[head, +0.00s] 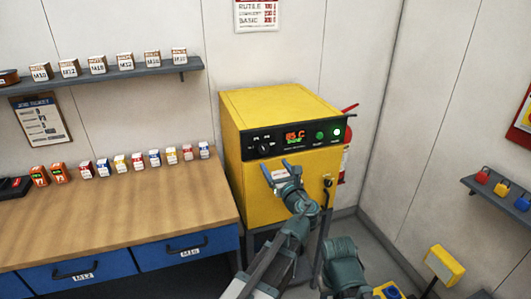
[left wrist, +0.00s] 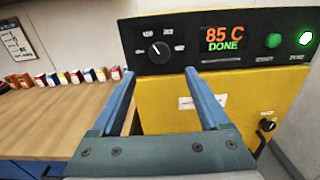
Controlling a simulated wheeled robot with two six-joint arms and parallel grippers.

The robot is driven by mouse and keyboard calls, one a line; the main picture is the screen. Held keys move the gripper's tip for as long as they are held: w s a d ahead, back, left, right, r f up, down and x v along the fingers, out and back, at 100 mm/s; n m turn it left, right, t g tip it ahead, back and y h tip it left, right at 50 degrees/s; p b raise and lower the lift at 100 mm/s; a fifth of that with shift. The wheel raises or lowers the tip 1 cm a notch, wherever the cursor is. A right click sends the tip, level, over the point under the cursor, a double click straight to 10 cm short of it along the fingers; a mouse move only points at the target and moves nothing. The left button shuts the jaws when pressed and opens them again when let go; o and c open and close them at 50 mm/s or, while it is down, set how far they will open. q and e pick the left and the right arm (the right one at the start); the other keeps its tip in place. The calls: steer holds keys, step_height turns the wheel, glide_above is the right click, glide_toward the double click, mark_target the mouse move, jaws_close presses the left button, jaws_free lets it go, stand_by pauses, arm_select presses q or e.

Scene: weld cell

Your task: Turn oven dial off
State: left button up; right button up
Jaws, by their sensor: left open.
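The yellow oven (head: 285,105) stands to the right of the workbench. Its black panel carries a round black dial (head: 264,147), which shows larger in the left wrist view (left wrist: 159,50). A white pointer mark on the dial points up and left; the small labels around it are too blurred to read. The display (left wrist: 222,38) reads 85 C DONE. My left gripper (head: 277,167) is open and empty in front of the oven. In the left wrist view its fingertips (left wrist: 160,72) are spread just below the dial, apart from it.
The oven door handle (head: 328,184) is lower right. The wooden bench (head: 130,217) holds several small boxes. A red extinguisher (head: 346,155) stands behind the oven's right side.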

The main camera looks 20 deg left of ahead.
mark_target(265, 150)
arm_select(q)
steer(key=x, duration=0.9)
steer(key=shift+w+a, duration=0.25)
steer(key=shift+w, duration=0.05)
jaws_close()
